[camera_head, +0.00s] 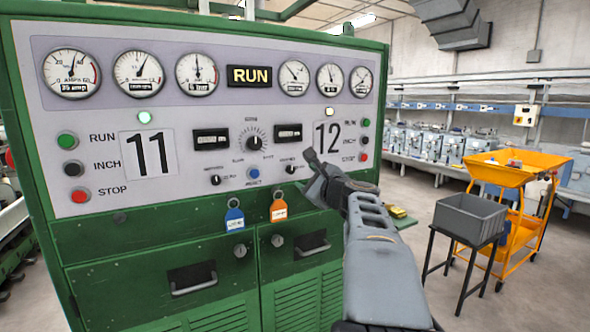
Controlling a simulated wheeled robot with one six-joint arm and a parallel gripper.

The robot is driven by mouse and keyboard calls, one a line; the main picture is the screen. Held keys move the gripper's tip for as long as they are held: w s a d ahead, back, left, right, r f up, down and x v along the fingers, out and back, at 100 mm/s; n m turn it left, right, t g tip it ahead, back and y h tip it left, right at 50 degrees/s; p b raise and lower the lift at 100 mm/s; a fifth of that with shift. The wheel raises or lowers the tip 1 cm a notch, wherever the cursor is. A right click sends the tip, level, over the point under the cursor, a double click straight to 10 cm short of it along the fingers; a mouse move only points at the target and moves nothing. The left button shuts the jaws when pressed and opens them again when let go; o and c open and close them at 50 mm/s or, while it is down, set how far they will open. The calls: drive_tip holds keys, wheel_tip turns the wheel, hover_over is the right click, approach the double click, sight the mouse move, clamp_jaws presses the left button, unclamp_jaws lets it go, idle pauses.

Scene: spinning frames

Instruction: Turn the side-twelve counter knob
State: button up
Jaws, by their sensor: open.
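The side-twelve counter knob (291,169) is a small black knob with a pale pointer, low on the grey panel, left of the large "12". Above it is a black counter window (288,133); its digits are too small to read. My gripper (309,171) is open and empty, just right of the knob in the picture. Its fingers point left towards the panel. I see no contact with the knob, but cannot tell the depth gap. My gripper and arm cover the area below the "12".
A similar side-eleven knob (215,180) and a larger centre dial (254,142) sit further left. A blue tag (234,217) and an orange tag (278,209) hang below the panel. A grey bin (468,217) and an orange cart (512,170) stand at the right.

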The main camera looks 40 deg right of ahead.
sight(292, 170)
drive_tip(key=w, duration=0.2)
drive_tip(key=w+p, duration=0.1)
drive_tip(key=w, duration=0.4)
drive_tip(key=shift+w+d+p, duration=0.15)
drive_tip(key=shift+d+p, duration=0.15)
drive_tip(key=shift+p, duration=0.05)
drive_tip(key=c, duration=0.9)
